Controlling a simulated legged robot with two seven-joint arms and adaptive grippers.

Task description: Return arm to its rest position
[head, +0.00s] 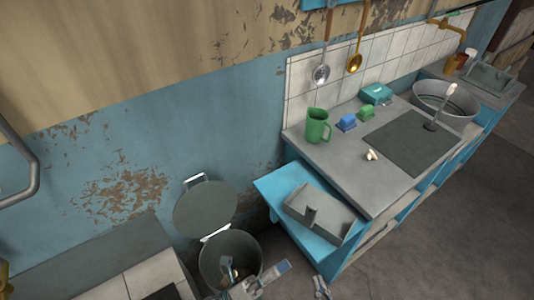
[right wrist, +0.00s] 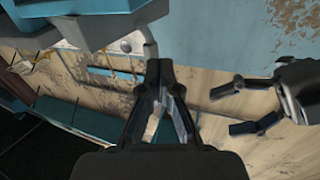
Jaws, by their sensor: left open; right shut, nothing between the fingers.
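In the right wrist view my right gripper (right wrist: 162,68) is shut, its dark fingers meeting with nothing between them. My left gripper (right wrist: 222,111) comes in from the right of that view, its two dark fingers spread apart and empty. A clear gap lies between the two grippers. In the head view, small pale parts of my arms show at the bottom edge, near the bin and right of it. I cannot make out the fingers clearly there.
An open round bin (head: 211,262) with its lid (head: 205,207) raised stands at the bottom. A grey tray (head: 320,210) sits on a blue shelf. Floor at lower right is clear.

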